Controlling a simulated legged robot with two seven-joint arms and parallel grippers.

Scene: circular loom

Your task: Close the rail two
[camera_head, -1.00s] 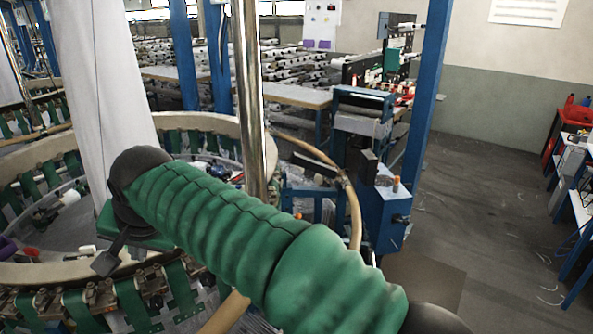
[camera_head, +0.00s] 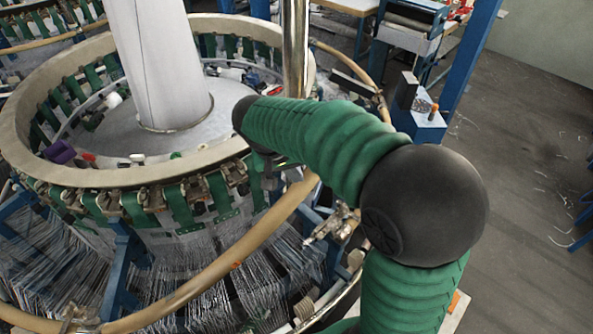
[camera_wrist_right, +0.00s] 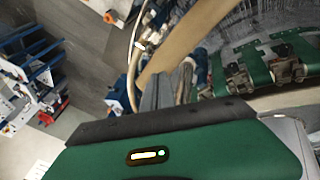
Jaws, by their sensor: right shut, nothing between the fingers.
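A tan curved rail (camera_head: 235,258) runs around the front of the circular loom, from the lower left up to my right arm, where its end is hidden. Another tan rail piece (camera_head: 352,66) curves at the back right, beyond the metal post. I cannot tell which piece is rail two. In the right wrist view a broad tan rail (camera_wrist_right: 192,38) lies just beyond my right gripper (camera_wrist_right: 180,82), which is shut and empty. In the head view this gripper (camera_head: 270,180) is small and dark beneath the wrist, near the rail's upper end. Contact is unclear. My left gripper is out of view.
The loom's pale ring (camera_head: 95,178) with green straps stands left, around a white fabric column (camera_head: 155,60). A shiny metal post (camera_head: 295,45) rises behind my arm. A blue box (camera_head: 420,122) stands right of it. The floor (camera_head: 530,130) at right is mostly clear.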

